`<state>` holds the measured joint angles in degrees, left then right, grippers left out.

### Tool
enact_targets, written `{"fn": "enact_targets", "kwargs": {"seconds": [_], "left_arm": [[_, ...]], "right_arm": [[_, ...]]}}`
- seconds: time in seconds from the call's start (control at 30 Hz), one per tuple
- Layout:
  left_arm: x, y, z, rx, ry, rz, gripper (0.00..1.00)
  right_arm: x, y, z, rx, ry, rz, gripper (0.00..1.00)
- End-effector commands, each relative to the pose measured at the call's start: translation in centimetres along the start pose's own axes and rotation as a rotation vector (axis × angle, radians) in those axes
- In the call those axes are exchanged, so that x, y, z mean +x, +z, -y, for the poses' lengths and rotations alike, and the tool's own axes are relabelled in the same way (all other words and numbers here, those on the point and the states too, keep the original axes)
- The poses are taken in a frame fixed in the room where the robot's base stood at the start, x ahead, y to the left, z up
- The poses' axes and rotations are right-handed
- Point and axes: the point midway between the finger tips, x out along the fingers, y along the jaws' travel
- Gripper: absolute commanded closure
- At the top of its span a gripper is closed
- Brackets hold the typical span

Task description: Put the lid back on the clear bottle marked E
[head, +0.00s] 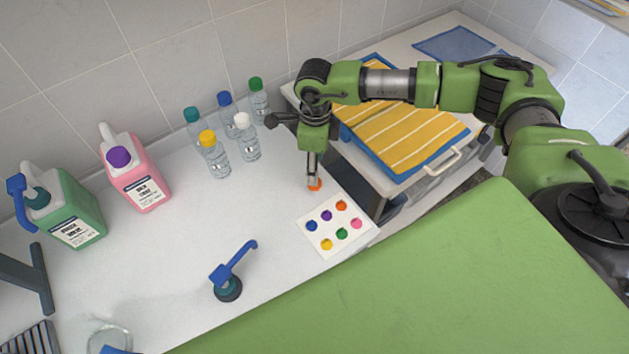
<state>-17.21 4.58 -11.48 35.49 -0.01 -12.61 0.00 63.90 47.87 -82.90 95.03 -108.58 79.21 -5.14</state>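Several clear bottles stand in a group by the wall, with yellow (214,160), white (247,143), teal (193,115), blue (225,98) and green (255,83) lids. Their letters are too small to read, so I cannot tell which is E. A small orange lid-like piece (317,187) is low over or on the counter, right of the bottles. My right gripper (312,180) points down with its fingertips at this piece, partly covering it. The fingers show nearly edge-on, so I cannot tell whether they grip it. My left gripper is not in view.
A white card with coloured dots (325,246) lies just in front of my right gripper. Green (75,222) and pink (148,185) jugs stand left. A yellow striped towel (405,130) lies right. The counter's middle is clear.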

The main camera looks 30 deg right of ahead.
Motion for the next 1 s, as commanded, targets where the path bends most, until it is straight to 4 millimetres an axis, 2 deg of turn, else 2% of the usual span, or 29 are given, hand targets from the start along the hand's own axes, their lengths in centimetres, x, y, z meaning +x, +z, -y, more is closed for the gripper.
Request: {"fn": "enact_targets", "kwargs": {"seconds": [0.2,0.4,0.77,0.8,0.9,1.0], "left_arm": [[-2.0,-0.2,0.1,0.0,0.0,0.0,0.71],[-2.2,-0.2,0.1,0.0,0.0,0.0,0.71],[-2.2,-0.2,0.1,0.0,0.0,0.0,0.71],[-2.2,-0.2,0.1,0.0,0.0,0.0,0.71],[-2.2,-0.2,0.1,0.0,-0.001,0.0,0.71],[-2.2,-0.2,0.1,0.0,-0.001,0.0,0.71]], "right_arm": [[2.5,0.0,-0.8,0.0,0.004,-0.005,0.55],[4.9,0.0,-0.7,0.0,0.002,-0.002,0.55],[5.1,0.1,-0.7,-0.001,0.002,0.0,0.55],[5.1,0.0,-0.7,-0.001,0.002,0.0,0.63],[5.1,0.0,-0.7,0.0,0.002,0.0,0.8],[5.1,0.0,-0.7,0.0,0.002,0.0,0.81]]}}
